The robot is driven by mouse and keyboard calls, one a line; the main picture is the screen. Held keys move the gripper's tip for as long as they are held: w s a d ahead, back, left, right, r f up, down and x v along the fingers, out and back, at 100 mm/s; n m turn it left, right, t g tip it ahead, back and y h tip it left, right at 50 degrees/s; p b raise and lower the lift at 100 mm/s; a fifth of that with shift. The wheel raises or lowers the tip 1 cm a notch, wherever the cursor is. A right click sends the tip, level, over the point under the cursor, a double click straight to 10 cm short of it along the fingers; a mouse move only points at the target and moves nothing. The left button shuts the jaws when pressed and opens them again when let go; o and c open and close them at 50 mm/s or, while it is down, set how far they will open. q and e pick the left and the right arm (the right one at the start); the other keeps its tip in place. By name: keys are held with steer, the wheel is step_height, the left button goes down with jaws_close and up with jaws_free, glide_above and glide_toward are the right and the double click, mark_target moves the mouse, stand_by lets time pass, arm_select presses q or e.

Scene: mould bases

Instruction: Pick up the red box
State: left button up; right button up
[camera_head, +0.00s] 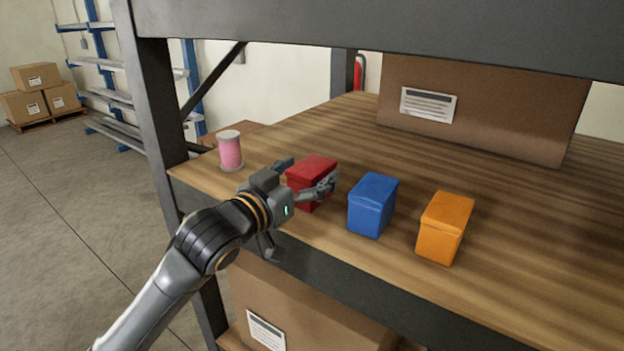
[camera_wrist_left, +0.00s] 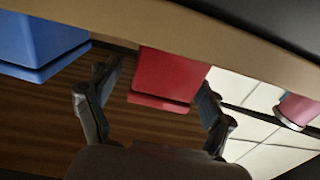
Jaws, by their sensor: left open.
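The red box (camera_head: 312,168) sits on the wooden shelf (camera_head: 540,200), near its front edge. My left gripper (camera_head: 306,178) is open at the red box, with one finger at its left side and the other over its front right side. In the left wrist view the red box (camera_wrist_left: 168,78) shows between the two spread fingers (camera_wrist_left: 155,105). I cannot tell whether the fingers touch it. The gripper hides part of the box's front in the head view. My right gripper is not in view.
A blue box (camera_head: 372,205) stands just right of the red box, and an orange box (camera_head: 445,228) is farther right. A pink spool (camera_head: 230,151) stands to the left by the grey post (camera_head: 155,110). A large carton (camera_head: 480,110) stands behind. A shelf beam (camera_head: 400,35) crosses above.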

arm_select(q)
steer(key=c, duration=1.6)
steer(key=shift+o, duration=0.2)
steer(key=shift+r, duration=0.1)
